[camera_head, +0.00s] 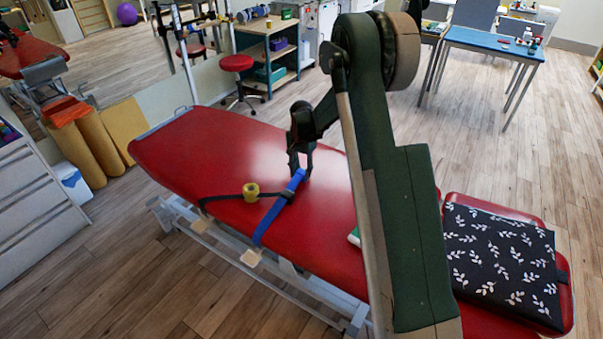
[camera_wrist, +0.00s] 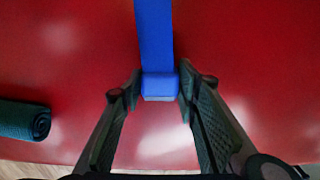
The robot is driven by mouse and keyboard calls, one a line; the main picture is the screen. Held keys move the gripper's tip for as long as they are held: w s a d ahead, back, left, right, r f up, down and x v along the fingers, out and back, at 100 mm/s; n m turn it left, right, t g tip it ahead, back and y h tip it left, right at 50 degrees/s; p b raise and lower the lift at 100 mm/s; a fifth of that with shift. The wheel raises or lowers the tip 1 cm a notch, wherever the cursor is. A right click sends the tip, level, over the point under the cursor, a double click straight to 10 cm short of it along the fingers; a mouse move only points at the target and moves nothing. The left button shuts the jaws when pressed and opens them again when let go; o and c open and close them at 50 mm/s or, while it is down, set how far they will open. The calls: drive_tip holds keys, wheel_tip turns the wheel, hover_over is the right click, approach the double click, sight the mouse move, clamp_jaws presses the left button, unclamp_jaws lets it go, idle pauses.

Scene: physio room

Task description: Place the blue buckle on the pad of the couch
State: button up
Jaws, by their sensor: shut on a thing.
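The blue buckle (camera_wrist: 159,86) is a blue block at the end of a blue strap (camera_wrist: 154,35). In the wrist view my gripper (camera_wrist: 158,88) has its two fingers on either side of the buckle, shut on it. In the head view my gripper (camera_head: 299,170) is low over the middle of the couch's red pad (camera_head: 225,145), at the upper end of the blue strap (camera_head: 272,219). That strap runs down over the pad's near edge. Whether the buckle touches the pad cannot be told. The red pad fills the wrist view's background (camera_wrist: 70,60).
A dark green roll (camera_wrist: 25,120) shows in the wrist view. A leaf-patterned dark cushion (camera_head: 500,265) lies at the right. The pad's far left is clear.

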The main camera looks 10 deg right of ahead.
sight(302, 172)
drive_tip(key=shift+f, duration=0.15)
drive_tip(key=o, duration=0.9)
wheel_tip(302, 172, up, 12)
drive_tip(key=p, duration=0.2)
drive_tip(key=shift+r, duration=0.2)
idle(0.6)
